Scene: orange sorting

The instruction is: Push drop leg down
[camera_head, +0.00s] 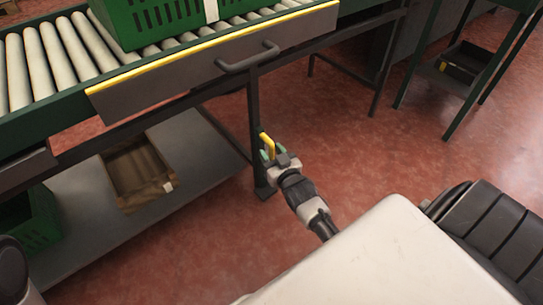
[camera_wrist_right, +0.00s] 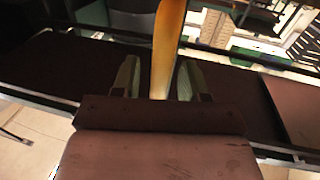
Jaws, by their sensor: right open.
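The drop leg (camera_head: 255,115) is a dark upright post below the grey conveyor panel (camera_head: 170,85), with its foot near the red floor. A yellow lever (camera_head: 265,139) shows beside the post, just above my right gripper (camera_head: 277,157). In the right wrist view, the lever (camera_wrist_right: 168,45) runs between the two fingers of my right gripper (camera_wrist_right: 157,78). The fingers are open, one on each side of it, with visible gaps. The lever's lower end is hidden behind the gripper body. My left gripper is not in view.
A roller conveyor (camera_head: 60,62) carries a green crate (camera_head: 150,22). The panel has a yellow edge and a dark handle (camera_head: 247,57). A low shelf (camera_head: 200,150) holds a cardboard box (camera_head: 122,190) and another green crate (camera_head: 35,215).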

